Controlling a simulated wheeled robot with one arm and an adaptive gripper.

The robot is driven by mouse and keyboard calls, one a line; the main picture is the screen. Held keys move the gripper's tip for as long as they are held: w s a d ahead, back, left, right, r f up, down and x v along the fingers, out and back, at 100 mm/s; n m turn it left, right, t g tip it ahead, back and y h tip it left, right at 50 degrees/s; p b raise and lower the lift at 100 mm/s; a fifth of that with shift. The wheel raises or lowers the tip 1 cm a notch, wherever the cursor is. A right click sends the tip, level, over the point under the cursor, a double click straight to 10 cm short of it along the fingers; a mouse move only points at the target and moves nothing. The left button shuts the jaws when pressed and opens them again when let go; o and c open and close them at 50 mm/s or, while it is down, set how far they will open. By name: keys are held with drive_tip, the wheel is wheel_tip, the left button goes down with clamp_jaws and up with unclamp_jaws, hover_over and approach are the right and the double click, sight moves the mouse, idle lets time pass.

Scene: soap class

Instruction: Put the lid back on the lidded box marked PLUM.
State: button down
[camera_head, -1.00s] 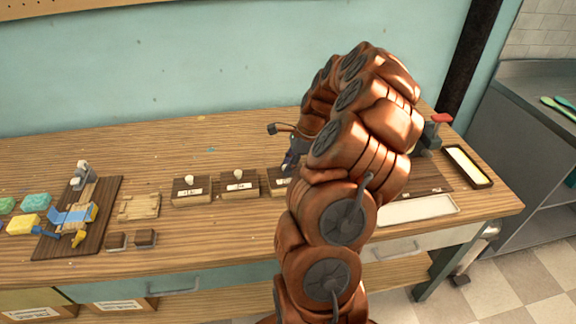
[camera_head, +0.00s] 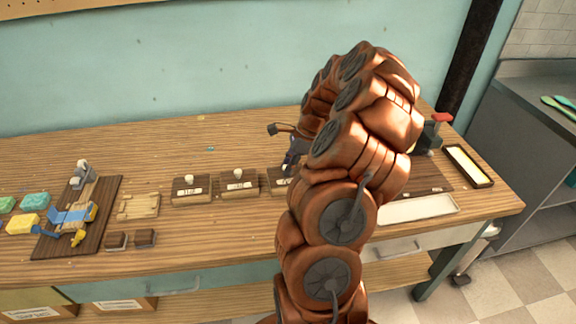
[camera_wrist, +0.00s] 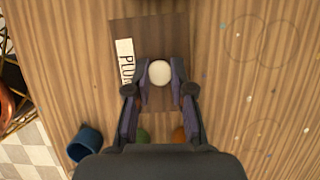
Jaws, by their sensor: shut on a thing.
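The box marked PLUM (camera_wrist: 125,62) is dark wood with a white label, seen from above in the wrist view. Its lid has a round white knob (camera_wrist: 159,71). My gripper (camera_wrist: 160,76) is shut on this knob, one finger on each side. In the head view my gripper (camera_head: 290,166) is at the right-hand box (camera_head: 279,184) of a row, partly hidden by my arm. The lid appears over the box; I cannot tell whether it is fully seated or slightly raised.
Two similar knobbed boxes (camera_head: 191,190) (camera_head: 239,184) stand left of it. Further left are small dark blocks (camera_head: 116,240), a wooden slatted piece (camera_head: 139,206) and a dark board (camera_head: 107,190). A white tray (camera_head: 418,209) lies right. A blue cup-like thing (camera_wrist: 86,143) shows in the wrist view.

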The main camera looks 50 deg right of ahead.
drive_tip(key=shift+f, duration=0.2)
idle(0.5)
drive_tip(key=shift+c, duration=2.2)
unclamp_jaws()
drive_tip(key=shift+r+p, duration=0.75)
drive_tip(key=shift+r, duration=2.75)
drive_tip(key=shift+a, duration=0.1)
